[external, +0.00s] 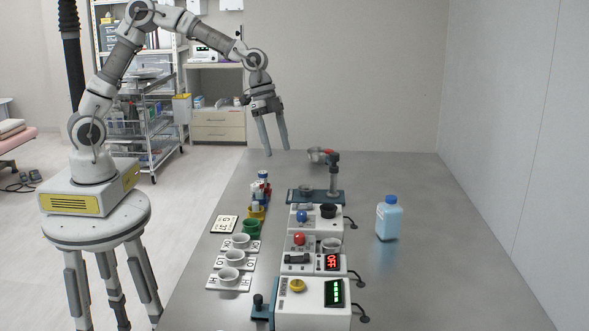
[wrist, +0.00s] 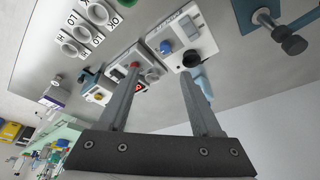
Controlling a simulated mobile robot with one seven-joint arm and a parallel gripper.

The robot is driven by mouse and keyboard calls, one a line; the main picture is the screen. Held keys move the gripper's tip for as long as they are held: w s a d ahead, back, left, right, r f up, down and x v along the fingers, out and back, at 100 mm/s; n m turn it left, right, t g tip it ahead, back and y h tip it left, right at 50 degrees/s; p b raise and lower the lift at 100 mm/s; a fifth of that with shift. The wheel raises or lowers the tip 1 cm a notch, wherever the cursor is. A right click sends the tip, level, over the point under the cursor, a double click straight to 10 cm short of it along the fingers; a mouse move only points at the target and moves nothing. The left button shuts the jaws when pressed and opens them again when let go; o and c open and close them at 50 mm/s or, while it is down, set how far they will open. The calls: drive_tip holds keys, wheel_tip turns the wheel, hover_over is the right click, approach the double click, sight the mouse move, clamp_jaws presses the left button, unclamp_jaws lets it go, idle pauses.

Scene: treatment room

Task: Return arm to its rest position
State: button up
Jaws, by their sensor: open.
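My gripper (external: 276,153) is open and empty, raised above the far end of the grey table (external: 420,290) with its fingers pointing down. My arm arches up from its base at the left and over towards the table. In the wrist view my gripper (wrist: 158,78) shows two spread fingers with nothing between them. The devices on the table appear beyond the fingers, apart from them.
On the table stand several white devices with coloured knobs (external: 300,239), a stand with a clamp (external: 333,175), white cups on label cards (external: 230,276), a green cup (external: 251,229) and a blue-capped bottle (external: 389,219). The table's right side is mostly clear.

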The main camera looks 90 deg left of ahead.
drive_tip(key=s+d+r+n+t+y, duration=0.1)
drive_tip(key=s+r+n, duration=0.2)
drive_tip(key=s, duration=0.7)
drive_tip(key=s+d+r+n+t+y, duration=0.1)
drive_tip(key=s+r+n, duration=0.25)
drive_tip(key=s, duration=0.75)
drive_tip(key=s+d+r+n+t, duration=0.15)
drive_tip(key=s+r, duration=0.25)
drive_tip(key=s, duration=0.6)
wheel_tip(320, 180, down, 28)
drive_tip(key=b, duration=2.7)
drive_tip(key=shift+r+n+g, duration=0.25)
drive_tip(key=shift+n+g, duration=0.05)
drive_tip(key=shift+g, duration=0.15)
drive_tip(key=shift+s+a, duration=0.1)
